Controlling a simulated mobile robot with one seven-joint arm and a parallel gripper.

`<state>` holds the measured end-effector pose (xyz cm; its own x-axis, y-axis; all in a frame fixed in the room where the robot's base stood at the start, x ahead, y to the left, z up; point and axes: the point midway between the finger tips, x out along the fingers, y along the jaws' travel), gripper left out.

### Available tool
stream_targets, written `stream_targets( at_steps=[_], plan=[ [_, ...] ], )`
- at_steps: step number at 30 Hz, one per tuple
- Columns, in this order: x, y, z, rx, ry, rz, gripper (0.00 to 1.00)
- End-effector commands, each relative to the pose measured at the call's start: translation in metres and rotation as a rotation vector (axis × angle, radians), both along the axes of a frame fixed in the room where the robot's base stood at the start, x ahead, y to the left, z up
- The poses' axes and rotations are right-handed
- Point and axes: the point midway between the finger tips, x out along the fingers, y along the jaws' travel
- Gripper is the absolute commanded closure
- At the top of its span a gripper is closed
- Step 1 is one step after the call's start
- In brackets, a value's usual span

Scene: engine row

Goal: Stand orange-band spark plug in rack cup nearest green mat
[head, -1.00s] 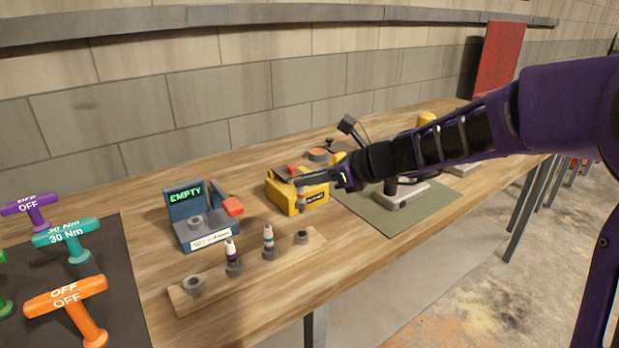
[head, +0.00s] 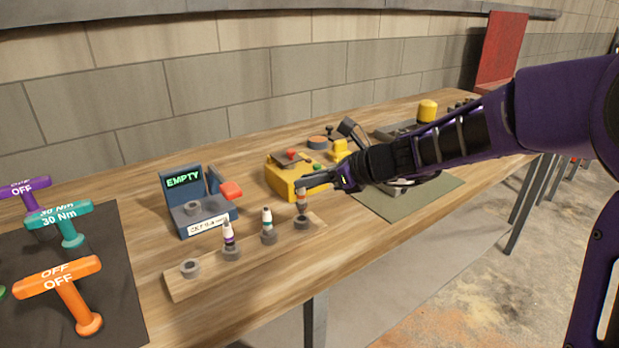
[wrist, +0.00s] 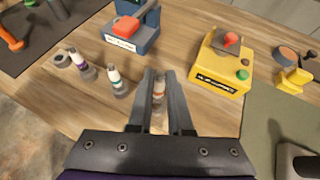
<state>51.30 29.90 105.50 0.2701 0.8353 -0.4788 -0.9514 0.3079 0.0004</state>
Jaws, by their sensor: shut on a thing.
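My gripper (head: 308,185) is shut on the orange-band spark plug (head: 301,204), which is upright. In the head view the plug's lower end is at the right-end cup (head: 302,223) of the wooden rack (head: 205,284), the cup nearest the green mat (head: 408,201). I cannot tell if it is fully seated. In the wrist view the plug (wrist: 158,92) shows between the two fingers (wrist: 159,80); its foot is partly hidden. A purple-band plug (head: 229,236) and a teal-band plug (head: 267,221) stand in the middle cups. The left-end cup (head: 190,268) is empty.
A blue tester (head: 195,205) reading EMPTY stands behind the rack. A yellow box (head: 285,177) with a red button stands just behind my gripper. Torque handles (head: 65,290) stand on a dark mat at left. Bare wood lies in front of the rack.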

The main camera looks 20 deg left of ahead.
Motion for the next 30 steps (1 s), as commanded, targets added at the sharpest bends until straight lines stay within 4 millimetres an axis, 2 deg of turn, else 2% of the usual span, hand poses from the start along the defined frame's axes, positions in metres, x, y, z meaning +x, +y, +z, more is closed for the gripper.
stream_targets(
  at_steps=[13, 27, 28, 30],
  plan=[
    [0.000, 0.000, -0.024, 0.000, -0.001, 0.000, 1.00],
    [0.000, 0.000, -0.028, 0.000, -0.001, 0.000, 1.00],
    [0.000, 0.000, -0.028, 0.000, -0.001, 0.000, 0.79],
    [0.000, 0.000, -0.028, 0.000, -0.001, 0.000, 0.66]
  ],
)
